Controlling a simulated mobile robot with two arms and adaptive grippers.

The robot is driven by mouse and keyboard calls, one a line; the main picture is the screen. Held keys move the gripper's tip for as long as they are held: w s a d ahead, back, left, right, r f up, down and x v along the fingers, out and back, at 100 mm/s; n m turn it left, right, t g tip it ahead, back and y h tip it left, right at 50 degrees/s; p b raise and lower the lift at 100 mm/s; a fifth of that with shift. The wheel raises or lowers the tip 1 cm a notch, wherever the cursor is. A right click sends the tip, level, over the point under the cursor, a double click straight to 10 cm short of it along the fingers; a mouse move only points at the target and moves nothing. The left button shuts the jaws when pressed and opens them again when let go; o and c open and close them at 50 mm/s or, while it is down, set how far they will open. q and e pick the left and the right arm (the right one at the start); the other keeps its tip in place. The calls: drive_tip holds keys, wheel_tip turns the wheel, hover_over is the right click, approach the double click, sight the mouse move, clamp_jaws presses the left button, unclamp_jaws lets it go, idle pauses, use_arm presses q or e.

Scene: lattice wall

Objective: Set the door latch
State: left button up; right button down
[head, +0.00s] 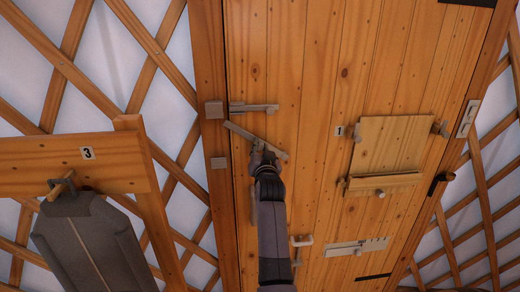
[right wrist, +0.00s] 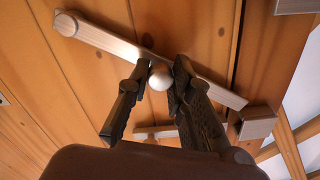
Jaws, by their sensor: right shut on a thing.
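The door latch is a pale bar (head: 239,132) on the wooden door (head: 310,60). It slants, its left end raised and its right end lower. In the right wrist view the bar (right wrist: 105,40) carries a round knob (right wrist: 158,77) near its middle. My right gripper (head: 262,150) is at the bar, its two fingers (right wrist: 160,80) closed on the knob from both sides. My left gripper is not in view.
A second bar (head: 253,108) lies level just above the latch. Farther right are a wooden panel (head: 390,143) marked 1, a sliding bolt (head: 357,247) and a small handle (head: 301,240). At left a grey hanging item (head: 90,240) is on a wooden rack (head: 70,165) marked 3.

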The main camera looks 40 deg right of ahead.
drive_tip(key=shift+r, duration=0.2)
drive_tip(key=c, duration=1.4)
unclamp_jaws()
drive_tip(key=shift+s+f, duration=0.1)
drive_tip(key=shift+r, duration=0.2)
wheel_tip(320, 180, up, 10)
drive_tip(key=shift+f, duration=0.2)
drive_tip(key=shift+f, duration=0.1)
